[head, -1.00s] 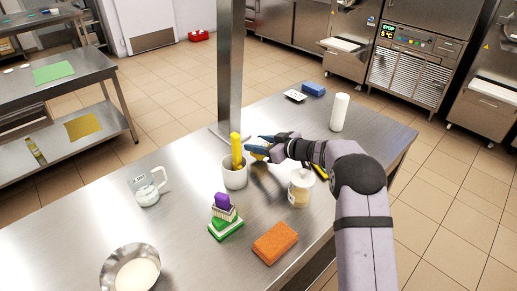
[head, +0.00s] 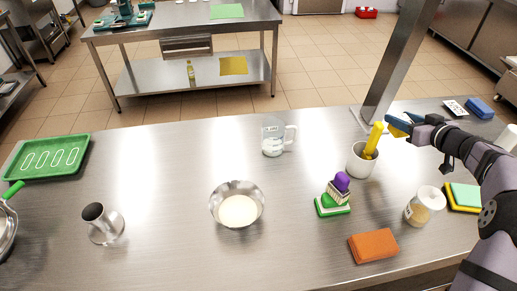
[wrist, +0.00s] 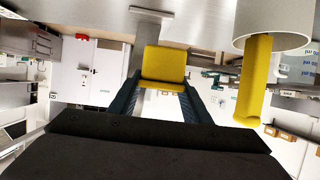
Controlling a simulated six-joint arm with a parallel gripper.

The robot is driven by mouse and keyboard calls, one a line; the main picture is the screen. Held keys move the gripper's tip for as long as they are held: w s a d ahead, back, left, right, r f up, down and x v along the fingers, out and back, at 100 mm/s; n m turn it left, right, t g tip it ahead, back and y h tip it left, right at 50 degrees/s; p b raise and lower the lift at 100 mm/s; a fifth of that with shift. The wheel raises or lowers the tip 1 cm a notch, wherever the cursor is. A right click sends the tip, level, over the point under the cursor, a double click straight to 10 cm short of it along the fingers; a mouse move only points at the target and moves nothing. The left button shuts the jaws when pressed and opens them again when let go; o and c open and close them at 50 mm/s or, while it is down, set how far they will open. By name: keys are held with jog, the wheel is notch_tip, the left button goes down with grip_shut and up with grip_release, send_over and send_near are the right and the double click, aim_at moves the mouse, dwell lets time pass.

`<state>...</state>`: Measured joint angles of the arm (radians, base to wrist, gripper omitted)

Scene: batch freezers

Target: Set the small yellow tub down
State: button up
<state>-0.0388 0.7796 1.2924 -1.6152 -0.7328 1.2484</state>
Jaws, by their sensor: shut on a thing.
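My gripper (head: 399,125) is at the right of the head view, behind and to the right of the white cup (head: 361,166) with the yellow-handled tool (head: 375,138). Its blue fingers are shut on the small yellow tub (wrist: 163,64). In the wrist view the tub sits squarely between the two fingertips (wrist: 162,88). In the head view the fingers hide most of it. The tub appears held above the steel table (head: 170,175); its exact height is hard to tell.
The cup stands close to my gripper, and a steel post (head: 395,70) rises behind it. Nearby are a brush (head: 338,192), an orange sponge (head: 373,246) and a lidded jar (head: 424,206). A measuring jug (head: 272,138), bowl (head: 237,205) and green tray (head: 45,157) stand farther left, with bare table between.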

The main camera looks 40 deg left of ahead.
jog(key=s+a+r, duration=0.2)
jog(key=s+a, duration=0.2)
jog(key=a, duration=0.6)
jog(key=s+a+r+n+g+y, duration=0.15)
jog(key=s+a, duration=0.25)
jog(key=a, duration=0.6)
jog(key=s+a+r+t+h, duration=0.15)
jog(key=s+a, duration=0.25)
jog(key=a, duration=0.6)
jog(key=s+a+f+n+g+y+b, duration=0.1)
jog(key=s+a+f, duration=0.1)
jog(key=s+a, duration=0.55)
jog(key=s+a+f+n+g+y, duration=0.15)
jog(key=s+a, duration=0.25)
jog(key=s, duration=0.7)
jog(key=s+a+f+g+b, duration=0.15)
jog(key=s+a, duration=0.35)
jog(key=s, duration=0.5)
jog(key=shift+w+f+p, duration=0.15)
jog(key=shift+f+p, duration=0.65)
jog(key=shift+f, duration=1.8)
jog(key=shift+w+f+p, duration=0.15)
jog(key=shift+f+p, duration=0.6)
jog(key=shift+f, duration=1.8)
jog(key=shift+f, duration=0.1)
